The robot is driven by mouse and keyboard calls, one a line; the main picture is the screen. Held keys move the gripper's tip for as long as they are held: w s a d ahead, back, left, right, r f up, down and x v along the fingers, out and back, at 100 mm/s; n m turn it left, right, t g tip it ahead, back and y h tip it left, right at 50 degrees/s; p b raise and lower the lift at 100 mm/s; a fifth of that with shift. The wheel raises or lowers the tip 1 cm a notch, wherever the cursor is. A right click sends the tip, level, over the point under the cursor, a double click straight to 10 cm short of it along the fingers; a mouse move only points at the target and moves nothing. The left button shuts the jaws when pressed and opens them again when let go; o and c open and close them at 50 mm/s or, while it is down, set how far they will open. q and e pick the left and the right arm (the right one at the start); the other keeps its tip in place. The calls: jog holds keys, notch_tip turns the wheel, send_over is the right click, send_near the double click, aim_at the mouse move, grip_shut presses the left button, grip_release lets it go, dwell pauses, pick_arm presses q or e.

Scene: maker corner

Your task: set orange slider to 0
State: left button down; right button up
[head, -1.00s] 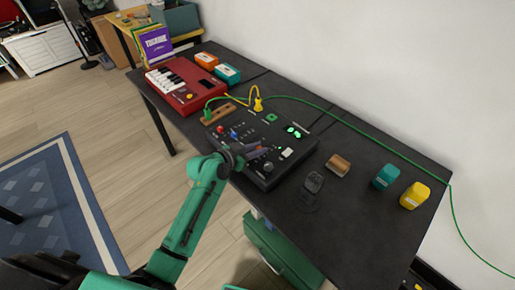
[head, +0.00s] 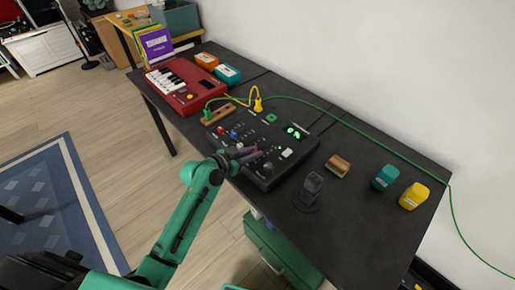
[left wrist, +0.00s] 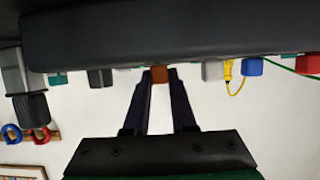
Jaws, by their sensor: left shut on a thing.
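The black control panel (head: 272,178) sits on the dark table, with knobs, switches and a small green-lit display (head: 294,132). My left gripper (head: 249,152) is at the panel's front left part, its fingers low over the controls. In the left wrist view the orange slider cap (left wrist: 160,74) sits between the two fingertips, and the gripper (left wrist: 160,82) is shut on it. In the head view the fingers hide the slider, and its scale cannot be read. My right gripper is not in view.
Red and blue controls (head: 233,135) and a white button (head: 286,153) are close to the fingers. A dark upright object (head: 312,186), a wooden block (head: 338,165), and teal (head: 385,177) and yellow (head: 414,195) containers stand to the right. A green cable (head: 372,142) runs behind.

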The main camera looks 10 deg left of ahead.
pick_arm(q)
jog(key=shift+s+a+f, duration=0.1)
jog(key=shift+s+a, duration=0.5)
jog(key=shift+s, duration=0.3)
jog(key=shift+w, duration=0.1)
jog(key=c, duration=0.7)
grip_release()
jog(key=b+v, duration=0.1)
jog(key=v, duration=1.3)
jog(key=shift+s+a+r, duration=0.15)
jog(key=shift+s+r, duration=0.05)
jog(key=shift+s, duration=0.05)
